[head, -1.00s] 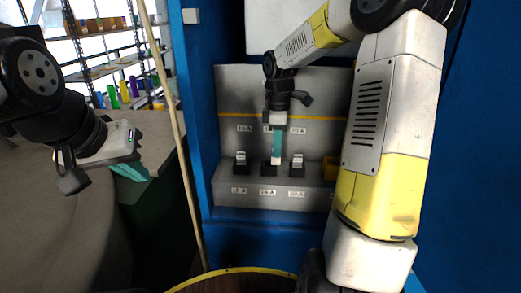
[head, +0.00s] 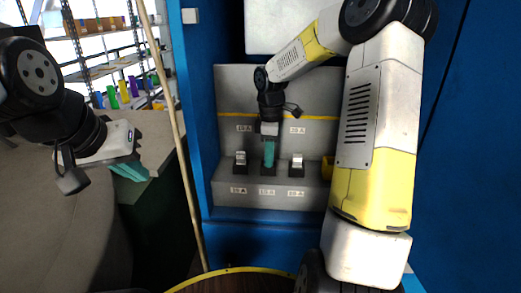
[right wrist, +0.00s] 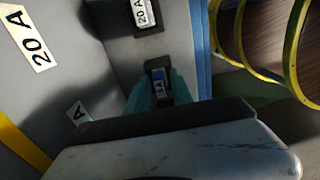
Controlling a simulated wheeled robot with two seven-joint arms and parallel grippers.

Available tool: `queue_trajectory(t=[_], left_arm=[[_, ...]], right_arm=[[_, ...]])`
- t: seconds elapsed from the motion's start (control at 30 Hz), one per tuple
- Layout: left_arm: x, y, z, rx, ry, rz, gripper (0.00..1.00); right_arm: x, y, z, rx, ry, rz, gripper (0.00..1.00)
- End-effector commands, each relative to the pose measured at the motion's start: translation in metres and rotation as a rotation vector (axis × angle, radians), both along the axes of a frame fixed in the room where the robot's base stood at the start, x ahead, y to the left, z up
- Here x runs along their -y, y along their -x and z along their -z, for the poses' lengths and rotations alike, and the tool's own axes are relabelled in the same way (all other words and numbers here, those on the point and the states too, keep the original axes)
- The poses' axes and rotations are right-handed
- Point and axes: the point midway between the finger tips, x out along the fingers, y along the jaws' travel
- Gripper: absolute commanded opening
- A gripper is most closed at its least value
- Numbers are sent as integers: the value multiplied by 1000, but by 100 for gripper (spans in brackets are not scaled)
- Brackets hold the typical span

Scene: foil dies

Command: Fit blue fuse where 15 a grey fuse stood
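The blue fuse (right wrist: 157,84), with a white label reading what looks like 15 A, sits between my right gripper's teal fingers in the right wrist view. My right gripper (head: 269,165) appears shut on it at the middle black holder (head: 268,172), between the two outer holders. The fuse's lower end meets the dark holder (right wrist: 158,64); how deep it sits is hidden. In the head view the fingers hide the fuse. My left gripper (head: 131,172) hangs at the left, away from the cabinet; its finger gap is not clear.
Fuses with pale faces stand in the left holder (head: 240,158) and right holder (head: 297,159). A yellow object (head: 328,168) is at the ledge's right end. The blue cabinet wall (head: 200,110) bounds the left side, with a pale pole (head: 170,105) outside it. A yellow-rimmed round top (head: 240,269) is in front.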

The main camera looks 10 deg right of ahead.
Motion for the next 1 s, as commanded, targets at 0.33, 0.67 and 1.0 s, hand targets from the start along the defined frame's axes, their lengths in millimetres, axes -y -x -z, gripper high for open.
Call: queue_trajectory(t=[0.33,0.67,1.0], left_arm=[[0,0,0,0,0,0,0],[0,0,0,0,0,0,0],[0,0,0,0,0,0,0]], right_arm=[[0,0,-1,0,0,0,36],[0,-1,-50,6,1,2,36],[0,-1,-112,3,0,1,36]])
